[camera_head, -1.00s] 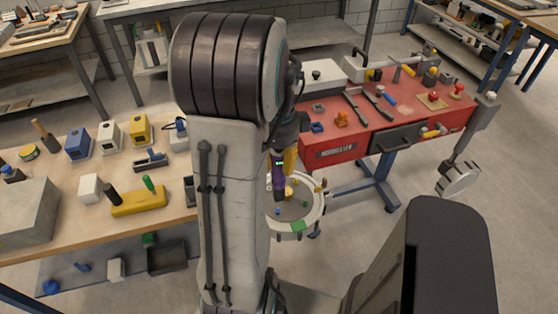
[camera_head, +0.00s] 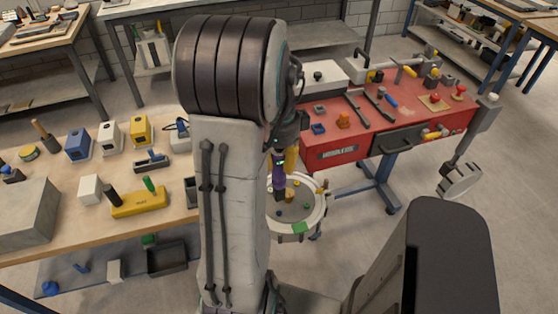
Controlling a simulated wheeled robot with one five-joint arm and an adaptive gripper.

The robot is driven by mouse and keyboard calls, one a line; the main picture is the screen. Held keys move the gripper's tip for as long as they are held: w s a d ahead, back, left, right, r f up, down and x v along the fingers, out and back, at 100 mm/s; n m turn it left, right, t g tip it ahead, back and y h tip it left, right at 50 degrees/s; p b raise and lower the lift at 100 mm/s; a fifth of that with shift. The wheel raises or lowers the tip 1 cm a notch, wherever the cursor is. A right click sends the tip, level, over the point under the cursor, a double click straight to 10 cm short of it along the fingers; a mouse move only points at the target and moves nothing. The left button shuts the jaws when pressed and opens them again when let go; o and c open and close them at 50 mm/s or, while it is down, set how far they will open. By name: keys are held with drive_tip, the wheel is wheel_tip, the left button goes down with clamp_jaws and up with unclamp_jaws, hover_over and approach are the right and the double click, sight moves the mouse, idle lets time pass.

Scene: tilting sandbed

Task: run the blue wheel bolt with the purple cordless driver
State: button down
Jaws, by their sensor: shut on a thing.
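The purple cordless driver (camera_head: 279,173) hangs nose down, with a dark nose below its purple body. My gripper (camera_head: 281,157) is shut on it, partly hidden behind my own arm. Below is a round pale wheel (camera_head: 320,211) with a grey face and a tan hub. A small blue bolt (camera_head: 279,213) shows on the wheel's near left part, below the driver's nose in the picture. I cannot tell whether the nose touches anything. My arm hides the wheel's left edge.
A red tool bench (camera_head: 343,153) with tools on top stands behind and right of the wheel. A wooden workbench (camera_head: 62,228) with blocks and boxes is at left. A green patch (camera_head: 300,227) marks the wheel's near rim. Floor at right is partly clear.

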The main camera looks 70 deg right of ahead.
sight(279, 179)
drive_tip(key=shift+f+b, duration=2.05)
drive_tip(key=shift+f, duration=0.5)
drive_tip(key=shift+a+f+b, duration=0.1)
drive_tip(key=shift+f+b, duration=0.35)
drive_tip(key=shift+f, duration=0.1)
idle(0.5)
idle(0.3)
drive_tip(key=shift+r+p, duration=2.55)
drive_tip(key=shift+r, duration=0.55)
